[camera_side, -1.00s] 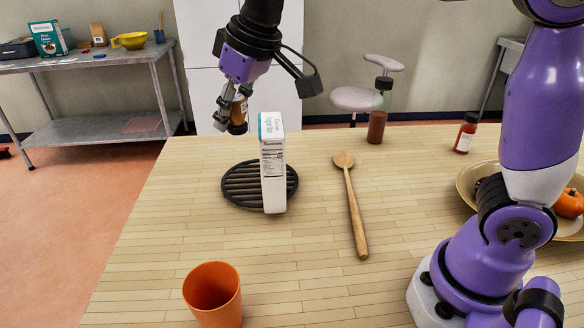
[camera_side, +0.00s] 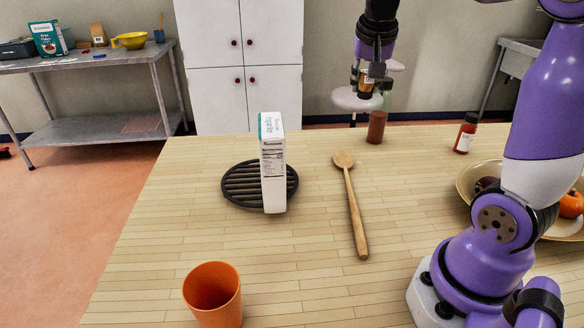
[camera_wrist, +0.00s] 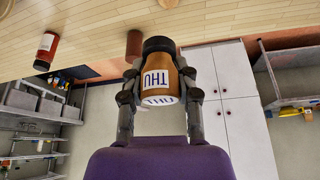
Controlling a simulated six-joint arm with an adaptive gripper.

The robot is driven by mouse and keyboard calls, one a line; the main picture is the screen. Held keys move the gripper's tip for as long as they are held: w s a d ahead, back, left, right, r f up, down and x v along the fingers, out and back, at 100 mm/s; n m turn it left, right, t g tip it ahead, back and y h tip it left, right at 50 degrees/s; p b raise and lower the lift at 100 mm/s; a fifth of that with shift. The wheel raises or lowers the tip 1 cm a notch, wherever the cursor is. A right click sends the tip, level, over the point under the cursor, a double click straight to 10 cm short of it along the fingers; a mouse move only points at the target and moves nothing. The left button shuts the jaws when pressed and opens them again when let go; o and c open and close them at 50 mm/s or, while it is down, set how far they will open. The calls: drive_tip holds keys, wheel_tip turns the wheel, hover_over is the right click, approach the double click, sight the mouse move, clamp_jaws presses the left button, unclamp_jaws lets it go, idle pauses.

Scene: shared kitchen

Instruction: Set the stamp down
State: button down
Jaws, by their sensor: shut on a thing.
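The stamp (camera_wrist: 160,78) is a short brown cylinder with a black end and the letters THU on its side and on its pale end face. My gripper (camera_wrist: 157,88) is shut on it, one finger on each side, in the wrist view. In the side view my gripper (camera_side: 370,86) holds the stamp (camera_side: 365,86) in the air near the far edge of the wooden table (camera_side: 310,285), apart from the tabletop. There the fingers partly cover the stamp.
A brown bottle (camera_side: 376,128) stands near the far edge, and a red bottle (camera_side: 466,133) to its right. A wooden spoon (camera_side: 354,205), a white carton (camera_side: 273,170) at a black trivet (camera_side: 235,187), an orange cup (camera_side: 213,293) and a fruit plate (camera_side: 468,180) occupy the table. Bare wood lies between them.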

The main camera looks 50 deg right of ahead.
wheel_tip(320, 180, down, 10)
hover_over(383, 163)
drive_tip(key=s+a, duration=0.1)
wheel_tip(383, 163, down, 7)
drive_tip(key=shift+a+f, duration=0.15)
drive_tip(key=shift+f, duration=1.9)
drive_tip(key=shift+f, duration=0.2)
drive_tip(key=c, duration=0.6)
unclamp_jaws()
drive_tip(key=shift+r, duration=0.1)
